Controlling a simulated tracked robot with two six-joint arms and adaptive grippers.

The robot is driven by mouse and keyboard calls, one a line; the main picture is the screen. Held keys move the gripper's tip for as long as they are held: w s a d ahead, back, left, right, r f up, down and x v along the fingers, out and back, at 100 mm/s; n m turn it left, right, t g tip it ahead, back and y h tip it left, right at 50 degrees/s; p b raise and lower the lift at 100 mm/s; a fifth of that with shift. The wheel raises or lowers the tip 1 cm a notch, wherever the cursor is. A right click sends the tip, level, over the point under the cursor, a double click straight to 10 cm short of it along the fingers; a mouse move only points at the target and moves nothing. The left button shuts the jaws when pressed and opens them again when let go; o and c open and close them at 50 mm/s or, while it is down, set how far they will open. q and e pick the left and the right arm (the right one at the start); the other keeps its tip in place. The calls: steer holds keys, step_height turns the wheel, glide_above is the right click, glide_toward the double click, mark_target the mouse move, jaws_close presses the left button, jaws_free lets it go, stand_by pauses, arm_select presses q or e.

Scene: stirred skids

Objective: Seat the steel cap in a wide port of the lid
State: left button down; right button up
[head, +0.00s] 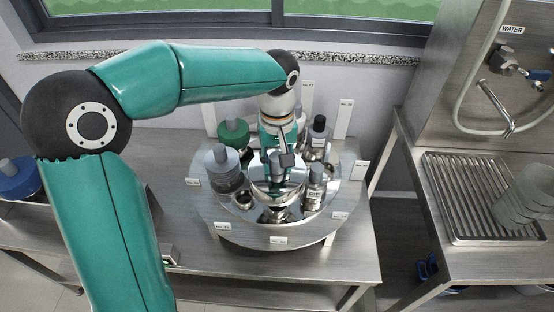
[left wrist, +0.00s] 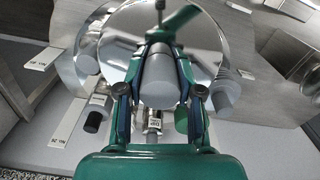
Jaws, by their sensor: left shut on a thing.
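My left gripper (head: 275,178) reaches down over the middle of a round steel stand. In the left wrist view its two fingers (left wrist: 160,85) are shut on a grey cylindrical piece (left wrist: 160,72), which I take to be the steel cap. I cannot tell whether the cap touches a port. My right gripper is not in view.
Around the gripper on the stand (head: 240,232) are a grey-capped vessel (head: 227,178), a green-topped one (head: 233,132), a dark-capped bottle (head: 318,138) and a labelled bottle (head: 315,190), all close by. White number tags stand around the edge. A sink with a grate (head: 485,200) is at right.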

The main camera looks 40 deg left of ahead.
mark_target(277, 157)
arm_select(q)
steer(key=shift+f+b, duration=1.95)
steer(key=shift+f, duration=0.8)
steer(key=shift+f+b, duration=1.2)
steer(key=shift+f, duration=0.3)
steer(key=c, duration=0.7)
jaws_free()
steer(key=shift+s, duration=0.1)
step_height(277, 157, up, 12)
